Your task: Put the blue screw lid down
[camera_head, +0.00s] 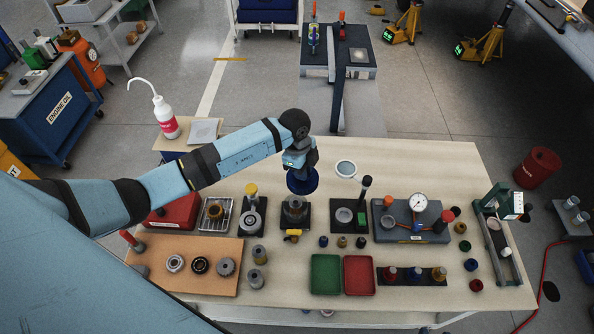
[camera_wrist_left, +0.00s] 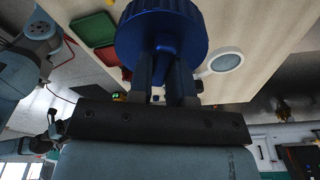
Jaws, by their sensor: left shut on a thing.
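The blue screw lid (camera_head: 302,181) is a round dark-blue disc with a ribbed rim. My left gripper (camera_head: 300,160) is shut on it and holds it over the back middle of the workbench. The wrist view shows the lid (camera_wrist_left: 160,38) large between the two fingers of the left gripper (camera_wrist_left: 165,80). I cannot tell how far the lid is above the table. The wooden tabletop (camera_head: 420,160) extends around it. My right gripper does not show in the head view.
In front stand a dark fixture (camera_head: 295,212), a gauge unit (camera_head: 412,220), a green tray (camera_head: 325,274) and a red tray (camera_head: 359,275). The back right tabletop is clear.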

